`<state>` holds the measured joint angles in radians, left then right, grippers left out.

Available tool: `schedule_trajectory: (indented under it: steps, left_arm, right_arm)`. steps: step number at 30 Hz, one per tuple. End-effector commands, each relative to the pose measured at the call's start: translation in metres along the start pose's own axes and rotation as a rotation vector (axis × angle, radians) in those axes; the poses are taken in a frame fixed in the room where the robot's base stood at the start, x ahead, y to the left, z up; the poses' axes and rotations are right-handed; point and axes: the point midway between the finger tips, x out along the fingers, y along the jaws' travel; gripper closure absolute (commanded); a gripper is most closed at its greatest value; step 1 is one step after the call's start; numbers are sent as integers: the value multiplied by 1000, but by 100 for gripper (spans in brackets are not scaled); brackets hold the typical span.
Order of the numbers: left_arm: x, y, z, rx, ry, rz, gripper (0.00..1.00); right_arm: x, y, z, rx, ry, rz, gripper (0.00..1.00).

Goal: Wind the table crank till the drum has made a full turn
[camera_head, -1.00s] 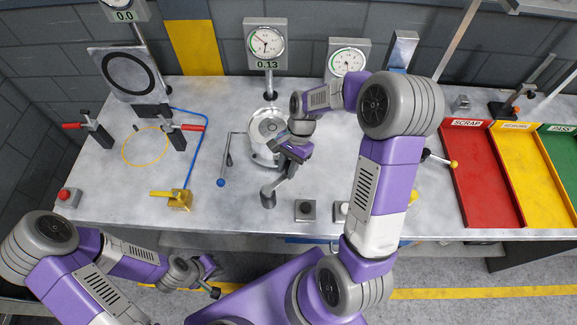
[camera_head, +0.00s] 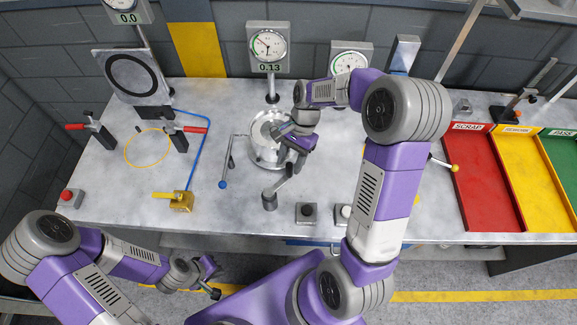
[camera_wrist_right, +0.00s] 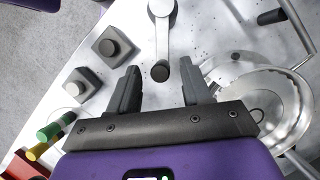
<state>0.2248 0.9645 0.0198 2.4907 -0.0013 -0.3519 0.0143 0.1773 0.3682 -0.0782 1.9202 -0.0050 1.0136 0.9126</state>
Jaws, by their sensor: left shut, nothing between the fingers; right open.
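The table crank (camera_head: 269,201) is a grey post with a short arm slanting up to the right, below the silver round drum (camera_head: 258,152). In the right wrist view the crank arm (camera_wrist_right: 161,35) ends in a dark round knob (camera_wrist_right: 160,72). My right gripper (camera_head: 291,143) is open above the crank's far end and partly hides the drum. In the wrist view its fingertips (camera_wrist_right: 162,76) lie on either side of the knob; I cannot tell whether they touch it. My left gripper (camera_head: 214,281) is shut and empty, in front of the table edge.
A dial (camera_head: 267,46) behind the drum reads 0.13. A blue-knobbed lever (camera_head: 222,184) stands left of the drum. Button boxes (camera_head: 306,213) sit right of the crank. The red scrap tray (camera_head: 484,185) is farther right.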

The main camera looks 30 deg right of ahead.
Motion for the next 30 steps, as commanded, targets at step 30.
schedule_trajectory:
  steps: [30]
  left_arm:
    - [-18, 7, 1, 0, 0, 0, 100]
  right_arm:
    - [-55, 0, 6, 0, 0, 0, 51]
